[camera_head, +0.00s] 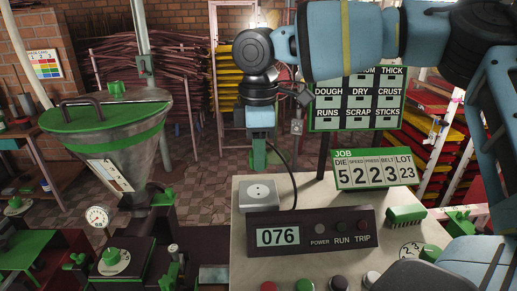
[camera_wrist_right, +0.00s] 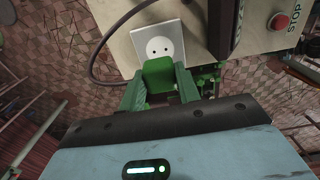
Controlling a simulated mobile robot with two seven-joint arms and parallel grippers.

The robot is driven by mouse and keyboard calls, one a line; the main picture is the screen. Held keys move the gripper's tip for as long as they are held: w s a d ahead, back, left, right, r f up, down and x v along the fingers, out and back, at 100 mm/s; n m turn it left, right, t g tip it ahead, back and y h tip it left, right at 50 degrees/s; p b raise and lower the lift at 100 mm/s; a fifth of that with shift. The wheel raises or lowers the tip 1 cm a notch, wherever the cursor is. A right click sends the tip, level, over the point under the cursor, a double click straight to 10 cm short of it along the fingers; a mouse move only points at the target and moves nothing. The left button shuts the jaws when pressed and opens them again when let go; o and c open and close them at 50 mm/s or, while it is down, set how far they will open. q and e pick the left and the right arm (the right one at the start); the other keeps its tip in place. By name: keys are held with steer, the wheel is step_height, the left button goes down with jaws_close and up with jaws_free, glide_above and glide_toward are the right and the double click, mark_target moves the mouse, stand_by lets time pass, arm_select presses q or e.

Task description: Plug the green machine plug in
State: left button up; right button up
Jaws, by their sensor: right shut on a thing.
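My right gripper (camera_head: 258,168) hangs fingers-down, just above the socket box in the head view. In the right wrist view its green fingers (camera_wrist_right: 160,85) are shut on the green plug (camera_wrist_right: 158,72). The socket box (camera_head: 259,190) sits at the far left corner of the pale control desk, its round socket with two holes facing up. In the wrist view the socket (camera_wrist_right: 158,46) shows uncovered just beyond the plug. The plug appears apart from the socket; its pins are hidden. My left gripper is not in view.
A black cable (camera_head: 292,178) loops from near the gripper to the desk. A dark panel reading 076 (camera_head: 312,237) stands in front of the socket box, a green JOB counter (camera_head: 374,169) to its right. A metal hopper (camera_head: 120,140) stands left, with an open gap between.

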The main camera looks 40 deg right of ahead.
mark_target(258, 191)
steer(key=shift+f+b, duration=0.45)
steer(key=shift+f, duration=1.9)
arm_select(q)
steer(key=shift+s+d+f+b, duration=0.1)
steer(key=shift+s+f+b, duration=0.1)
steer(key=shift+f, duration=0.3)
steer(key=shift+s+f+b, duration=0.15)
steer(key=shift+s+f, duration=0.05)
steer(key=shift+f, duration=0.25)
arm_select(e)
steer(key=shift+f, duration=0.35)
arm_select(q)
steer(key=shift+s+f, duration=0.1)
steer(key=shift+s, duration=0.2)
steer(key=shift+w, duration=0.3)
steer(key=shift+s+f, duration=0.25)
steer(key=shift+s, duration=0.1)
arm_select(e)
steer(key=shift+f, duration=0.6)
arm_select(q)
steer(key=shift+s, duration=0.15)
arm_select(e)
steer(key=o, duration=1)
